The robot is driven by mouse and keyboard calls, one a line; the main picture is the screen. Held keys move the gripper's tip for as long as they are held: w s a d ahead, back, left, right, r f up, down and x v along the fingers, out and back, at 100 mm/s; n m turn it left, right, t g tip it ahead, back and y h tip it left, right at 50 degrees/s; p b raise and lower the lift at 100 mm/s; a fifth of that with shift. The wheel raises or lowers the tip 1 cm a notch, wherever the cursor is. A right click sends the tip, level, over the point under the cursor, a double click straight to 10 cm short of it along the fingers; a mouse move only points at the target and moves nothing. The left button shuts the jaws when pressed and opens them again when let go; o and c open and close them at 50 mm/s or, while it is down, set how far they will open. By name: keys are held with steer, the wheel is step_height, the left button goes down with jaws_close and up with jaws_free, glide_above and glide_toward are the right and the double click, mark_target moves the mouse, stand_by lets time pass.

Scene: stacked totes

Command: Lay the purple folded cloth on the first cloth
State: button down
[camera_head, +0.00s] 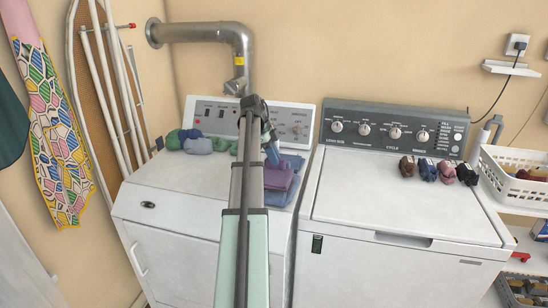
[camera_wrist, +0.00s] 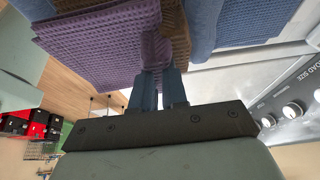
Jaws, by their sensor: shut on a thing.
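My gripper (camera_wrist: 160,88) is shut on a purple folded cloth (camera_wrist: 100,40) with a waffle weave, pinched at its edge between the two blue fingers. In the head view, my arm partly hides the gripper above the left machine. There, purple cloth (camera_head: 279,180) shows just right of my arm, with blue cloth (camera_head: 294,160) beside it. In the wrist view, a brown cloth (camera_wrist: 176,40) lies right by the fingertips, and blue cloth (camera_wrist: 250,22) shows to the right. I cannot tell which is the first cloth, or whether the held cloth touches the others.
Green and blue bundles (camera_head: 198,145) lie on the left machine (camera_head: 165,185), left of my arm. Several dark rolled bundles (camera_head: 427,169) sit at the back of the right machine (camera_head: 385,205), whose front top is clear. A white basket (camera_head: 515,185) stands at the right.

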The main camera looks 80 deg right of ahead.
steer(key=shift+a+f, duration=0.1)
steer(key=shift+f, duration=0.2)
steer(key=shift+f, duration=0.15)
steer(key=c, duration=1.1)
jaws_free()
steer(key=shift+a+f, duration=0.1)
steer(key=shift+a, duration=0.05)
steer(key=shift+c, duration=0.2)
steer(key=shift+d+r, duration=0.3)
steer(key=shift+r, duration=0.35)
steer(key=v, duration=0.7)
steer(key=shift+r, duration=0.2)
steer(key=shift+w, duration=0.1)
